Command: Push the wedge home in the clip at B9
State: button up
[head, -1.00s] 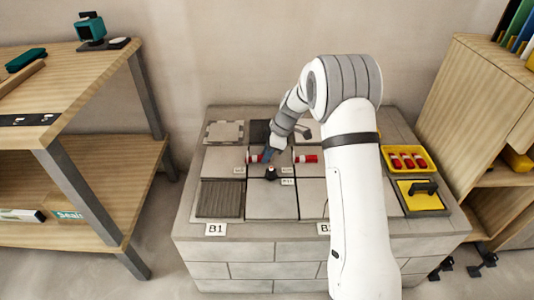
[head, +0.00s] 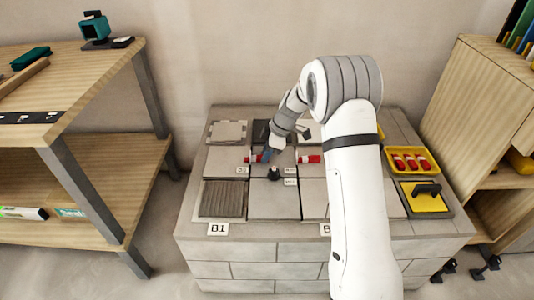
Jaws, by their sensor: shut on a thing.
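My gripper (head: 268,153) points down and left over the grey tiles, near the joint between two middle-row tiles. It is shut at a red wedge (head: 251,158), which lies low at its left side; the jaws hide part of it. A second red wedge (head: 309,159) lies to the right, apart from the gripper. A small black knob-like piece (head: 273,174) stands in front of the gripper. The clip at the held wedge is too small and covered to make out. The small labels on the tiles are not legible, so I cannot tell which one reads B9.
A yellow tray (head: 430,172) with several red wedges sits at the block's right, behind a yellow pad with a black handle (head: 424,192). A ribbed tile (head: 222,199) lies front left, by the B1 sign (head: 217,229). Wooden shelves stand on both sides.

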jog(key=shift+a, duration=0.5)
dwell(0.6)
jog(key=o, duration=0.9)
jog(key=shift+o, duration=0.2)
jog(key=shift+d+r, duration=0.1)
jog(key=s+d+r+m+h+p, duration=0.1)
jog(key=s+d+r+m+p, duration=0.15)
jog(key=s+r+p, duration=0.6)
jog(key=s+d+r+m+t+p, duration=0.1)
jog(key=d+r+m+p, duration=0.2)
jog(key=r, duration=1.1)
jog(key=s+d+r+m+h+p, duration=0.1)
jog(key=s+d+r+m+p, duration=0.15)
jog(key=s+r+p, duration=0.65)
jog(key=s+d+r+m+h+p, duration=0.1)
jog(key=s+d+r+m+p, duration=0.2)
jog(key=s+r+p, duration=0.4)
jog(key=s+d+r+m+t+h+p, duration=0.1)
jog(key=s+d+r+m+p, duration=0.2)
jog(key=s+r+m+p, duration=0.3)
jog(key=s+r+p, duration=0.1)
jog(key=s+r, duration=0.2)
jog(key=r, duration=0.4)
jog(key=shift+s+d+m+h, duration=0.15)
jog(key=shift+s+m+h, duration=0.15)
jog(key=shift+s, duration=0.1)
